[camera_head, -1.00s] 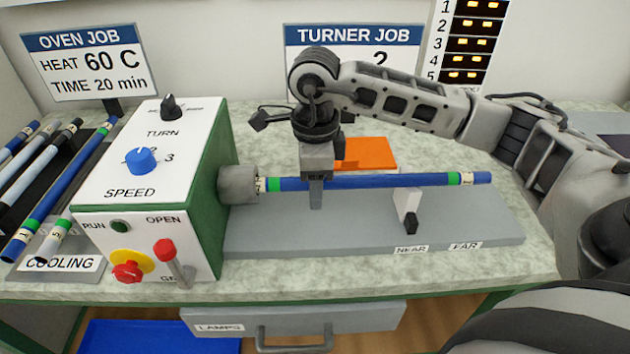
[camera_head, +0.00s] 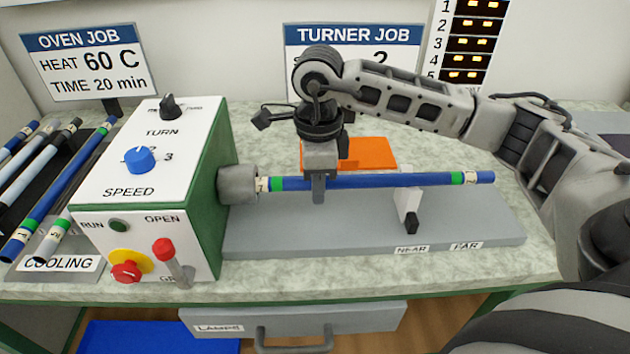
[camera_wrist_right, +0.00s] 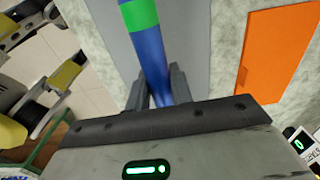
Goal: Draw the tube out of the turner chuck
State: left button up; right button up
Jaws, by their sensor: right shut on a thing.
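The blue tube (camera_head: 380,181) with green bands and pale labelled ends lies level along the turner. Its left end is at the mouth of the grey chuck (camera_head: 238,184); how much of it is still inside is hidden. Its right part rests over a white support (camera_head: 407,203). My right gripper (camera_head: 318,190) is shut on the tube, a little right of the left green band. In the right wrist view the tube (camera_wrist_right: 147,45) runs between the fingers (camera_wrist_right: 160,88). My left gripper is not in view.
The turner box (camera_head: 155,190) carries knobs, a red stop button and a red-tipped lever (camera_head: 172,258). An orange plate (camera_head: 365,153) lies behind the tube. Several tubes lie in the cooling rack (camera_head: 60,258) at left. The grey bed (camera_head: 470,232) is free to the right.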

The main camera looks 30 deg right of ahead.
aim_at(354, 176)
jog(key=shift+s+d+r+b, duration=0.1)
jog(key=shift+s+d+b, duration=0.15)
jog(key=shift+s+d, duration=0.45)
jog(key=shift+s+d+f+b, duration=0.1)
jog(key=shift+s+d+b, duration=0.2)
jog(key=shift+d, duration=0.7)
jog(key=shift+s+d+r+b, duration=0.1)
jog(key=shift+s+d+b, duration=0.1)
jog(key=shift+s+d, duration=0.55)
jog(key=shift+w+d, duration=0.1)
jog(key=shift+w, duration=0.1)
